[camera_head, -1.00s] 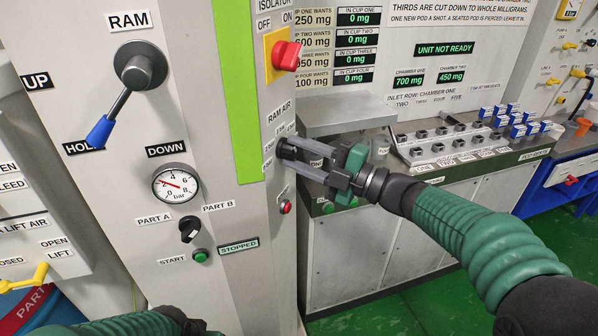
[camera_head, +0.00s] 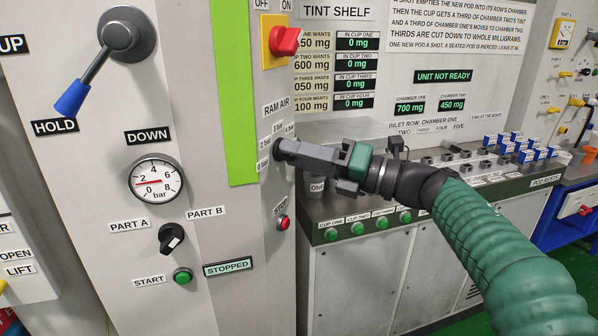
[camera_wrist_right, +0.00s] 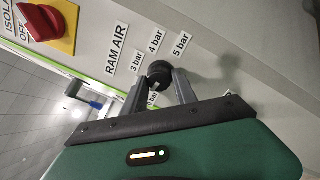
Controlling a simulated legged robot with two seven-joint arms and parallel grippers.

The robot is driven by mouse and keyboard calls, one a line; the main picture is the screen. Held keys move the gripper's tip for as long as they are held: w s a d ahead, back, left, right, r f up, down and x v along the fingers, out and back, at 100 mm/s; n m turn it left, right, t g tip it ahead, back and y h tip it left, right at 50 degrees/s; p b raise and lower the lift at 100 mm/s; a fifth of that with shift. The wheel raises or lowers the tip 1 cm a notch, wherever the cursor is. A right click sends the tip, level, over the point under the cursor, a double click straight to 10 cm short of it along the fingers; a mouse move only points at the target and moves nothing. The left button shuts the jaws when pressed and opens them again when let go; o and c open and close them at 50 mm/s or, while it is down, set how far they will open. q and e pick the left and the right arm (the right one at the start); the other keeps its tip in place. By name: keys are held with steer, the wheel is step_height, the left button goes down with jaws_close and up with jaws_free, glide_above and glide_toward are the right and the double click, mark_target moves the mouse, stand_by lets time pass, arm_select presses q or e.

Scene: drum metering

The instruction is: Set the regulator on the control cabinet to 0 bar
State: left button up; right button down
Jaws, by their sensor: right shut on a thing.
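The regulator is a small black knob (camera_wrist_right: 158,72) on the side face of the grey control cabinet (camera_head: 225,235), by the RAM AIR label. Labels for 3, 4 and 5 bar show around it in the wrist view; a lower label is partly covered by a finger. My right gripper (camera_head: 281,151) is shut on the knob, with one finger on each side in the wrist view (camera_wrist_right: 160,84). The knob's pointer mark is not visible. The round gauge (camera_head: 156,180) on the front has its red needle pointing left, near the 2. My left gripper is out of view.
A red isolator switch (camera_head: 285,41) sits above the knob, and a red button (camera_head: 283,222) below. A blue-handled lever (camera_head: 73,98) is at HOLD on the front. A counter with cups and green buttons (camera_head: 358,229) stands close to the right.

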steer(key=shift+f+n+g+b, duration=0.25)
steer(key=shift+n+b, duration=0.4)
steer(key=shift+n, duration=0.3)
steer(key=shift+f+n+g+b, duration=0.2)
steer(key=shift+n+b, duration=0.45)
steer(key=shift+n, duration=0.3)
steer(key=c, duration=1.3)
jaws_free()
steer(key=shift+o, duration=1.4)
steer(key=shift+w+r, duration=0.1)
steer(key=shift+w, duration=0.05)
steer(key=shift+r, duration=0.1)
